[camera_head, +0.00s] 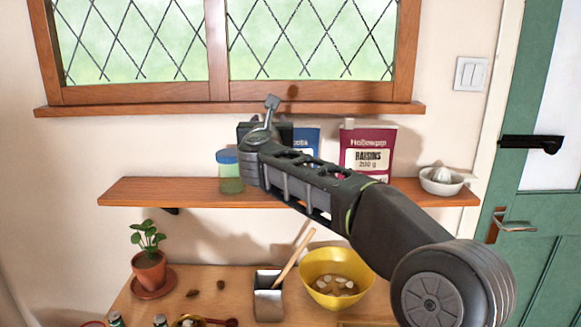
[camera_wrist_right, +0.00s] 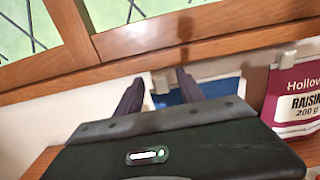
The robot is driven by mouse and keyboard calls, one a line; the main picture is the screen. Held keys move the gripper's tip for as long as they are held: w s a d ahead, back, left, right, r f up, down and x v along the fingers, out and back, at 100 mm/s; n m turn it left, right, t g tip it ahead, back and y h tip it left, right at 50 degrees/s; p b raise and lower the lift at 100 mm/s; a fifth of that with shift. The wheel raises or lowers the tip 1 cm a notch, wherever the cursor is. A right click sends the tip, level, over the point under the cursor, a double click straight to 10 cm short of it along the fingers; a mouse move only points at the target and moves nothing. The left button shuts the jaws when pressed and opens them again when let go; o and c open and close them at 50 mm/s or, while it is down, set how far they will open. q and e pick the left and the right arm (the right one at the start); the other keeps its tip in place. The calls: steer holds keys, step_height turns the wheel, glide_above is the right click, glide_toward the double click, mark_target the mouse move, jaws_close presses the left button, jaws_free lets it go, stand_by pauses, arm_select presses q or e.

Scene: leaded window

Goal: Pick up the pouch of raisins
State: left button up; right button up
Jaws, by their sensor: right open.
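The pouch of raisins (camera_head: 368,158) is a maroon pouch with a cream label, upright on the wooden shelf. It also shows at the right edge of the right wrist view (camera_wrist_right: 291,92), cut off there. My right gripper (camera_head: 267,118) is in front of the shelf, to the left of the raisins and apart from them. In the right wrist view its two dark fingers (camera_wrist_right: 158,82) are spread and nothing is held between them. My right forearm hides part of the shelf. My left gripper is not in view.
A blue pouch (camera_head: 307,139) stands left of the raisins, partly hidden by my arm. A blue-lidded jar (camera_head: 230,172) and a white juicer (camera_head: 442,181) are also on the shelf (camera_head: 150,191). The window sill (camera_head: 350,108) runs above. A yellow bowl (camera_head: 315,287) sits on the counter below.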

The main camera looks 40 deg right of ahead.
steer(key=shift+c, duration=0.3)
jaws_close()
stand_by(0.3)
stand_by(0.9)
